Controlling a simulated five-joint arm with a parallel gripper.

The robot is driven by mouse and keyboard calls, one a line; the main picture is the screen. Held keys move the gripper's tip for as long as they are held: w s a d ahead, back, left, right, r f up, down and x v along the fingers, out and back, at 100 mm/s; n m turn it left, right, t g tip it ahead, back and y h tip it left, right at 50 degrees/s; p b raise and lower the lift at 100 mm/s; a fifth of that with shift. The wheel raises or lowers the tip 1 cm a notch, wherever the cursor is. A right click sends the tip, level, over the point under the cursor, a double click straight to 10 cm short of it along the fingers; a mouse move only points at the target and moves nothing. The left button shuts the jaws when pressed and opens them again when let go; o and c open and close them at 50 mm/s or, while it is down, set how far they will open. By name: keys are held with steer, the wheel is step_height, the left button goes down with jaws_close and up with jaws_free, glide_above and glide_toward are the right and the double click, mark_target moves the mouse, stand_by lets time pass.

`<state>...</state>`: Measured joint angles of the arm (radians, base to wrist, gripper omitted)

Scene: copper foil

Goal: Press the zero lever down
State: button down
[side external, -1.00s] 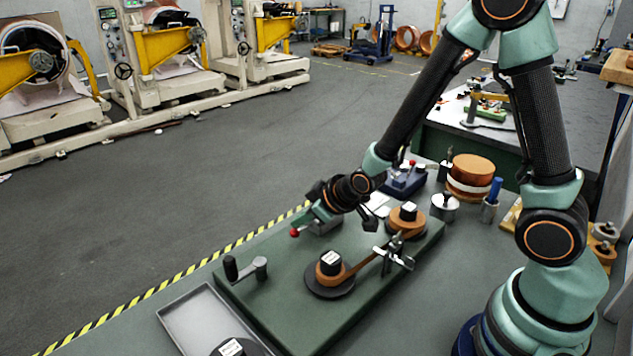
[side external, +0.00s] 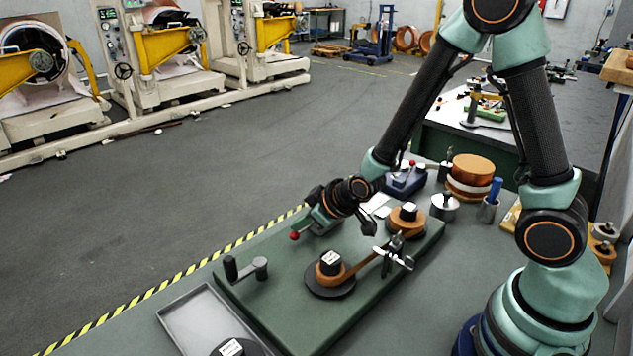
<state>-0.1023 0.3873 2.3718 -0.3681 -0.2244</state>
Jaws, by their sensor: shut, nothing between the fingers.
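The zero lever shows as a red ball knob (side external: 294,235) at the left of a low housing on the green board (side external: 330,320). The housing is mostly hidden behind my gripper. My gripper (side external: 320,217) is shut and empty, low over the housing, with its tip pointing down just right of the red knob. At this size I cannot tell whether the tip touches the lever. A dark part of my wrist hangs to the right.
A dark spool (side external: 331,275), a copper spool (side external: 407,217) and a metal clamp (side external: 394,254) stand right of the knob. A grey tray (side external: 190,325) lies at front left.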

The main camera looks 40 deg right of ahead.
steer(key=shift+d+r, duration=0.35)
steer(key=shift+r, duration=0.4)
steer(key=shift+d+r, duration=0.3)
steer(key=shift+r, duration=0.4)
step_height(320, 180, up, 4)
glide_above(306, 241)
steer(key=d, duration=0.2)
steer(key=shift+a+r, duration=0.1)
steer(key=shift+r, duration=0.25)
